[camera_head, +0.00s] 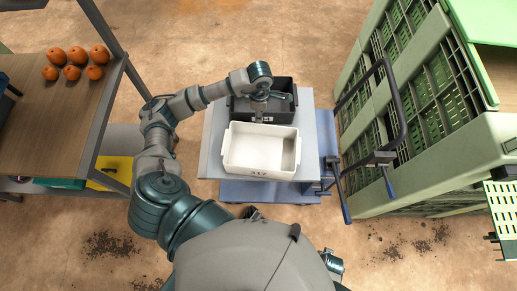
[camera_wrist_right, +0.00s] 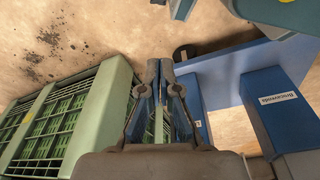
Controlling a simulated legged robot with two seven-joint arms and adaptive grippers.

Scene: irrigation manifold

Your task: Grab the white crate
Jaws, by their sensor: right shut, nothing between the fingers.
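My left arm reaches in from the left. My left gripper (camera_head: 259,115) points down at the crate's far rim, between it and a black crate (camera_head: 282,116). I cannot tell whether it touches the rim or how far its fingers are apart. My right gripper (camera_wrist_right: 160,66) is shut and empty in the right wrist view, low beside blue cart parts. The white crate does not show in that view.
A green slatted stack of crates (camera_head: 430,110) stands right of the cart, with a dark cart handle (camera_head: 398,115) between. A wooden shelf (camera_head: 55,120) with several oranges (camera_head: 75,60) is at the left. Bare floor lies behind the cart.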

